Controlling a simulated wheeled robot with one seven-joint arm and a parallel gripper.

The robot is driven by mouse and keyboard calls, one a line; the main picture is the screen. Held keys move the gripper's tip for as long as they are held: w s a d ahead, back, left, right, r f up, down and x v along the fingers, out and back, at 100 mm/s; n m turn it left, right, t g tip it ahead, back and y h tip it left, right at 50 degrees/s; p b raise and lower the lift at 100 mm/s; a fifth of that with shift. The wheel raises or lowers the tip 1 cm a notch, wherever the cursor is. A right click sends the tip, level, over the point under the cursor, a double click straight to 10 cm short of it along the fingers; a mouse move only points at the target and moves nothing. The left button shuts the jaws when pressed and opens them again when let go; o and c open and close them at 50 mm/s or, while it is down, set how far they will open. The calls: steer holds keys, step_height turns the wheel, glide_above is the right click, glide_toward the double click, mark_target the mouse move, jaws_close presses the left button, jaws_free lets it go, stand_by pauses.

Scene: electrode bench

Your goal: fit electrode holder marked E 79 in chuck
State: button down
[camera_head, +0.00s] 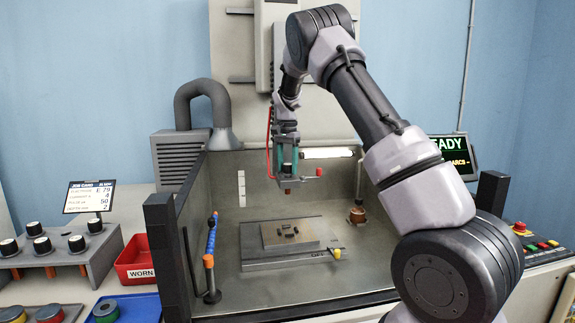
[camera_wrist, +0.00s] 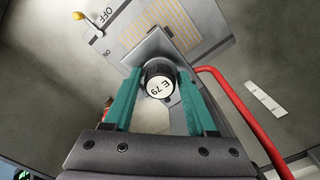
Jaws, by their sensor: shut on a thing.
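The electrode holder marked E 79 (camera_wrist: 159,86) has a dark ribbed body and a white round label facing the wrist camera. My gripper (camera_wrist: 158,73) is shut on it, with a teal finger on each side. In the head view my gripper (camera_head: 287,158) hangs above the tank, high over the work plate, below the machine's head. A small dark red tip (camera_head: 287,191) shows under it. A grey block lies behind the holder in the wrist view. I cannot clearly make out the chuck, nor whether the holder touches it.
The red WORN bin (camera_head: 137,259) is outside.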

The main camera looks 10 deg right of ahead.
steer(key=shift+f, duration=0.5)
steer(key=shift+c, duration=0.6)
jaws_free()
steer(key=shift+o, duration=0.6)
steer(key=shift+r, duration=0.1)
steer(key=shift+r, duration=2.95)
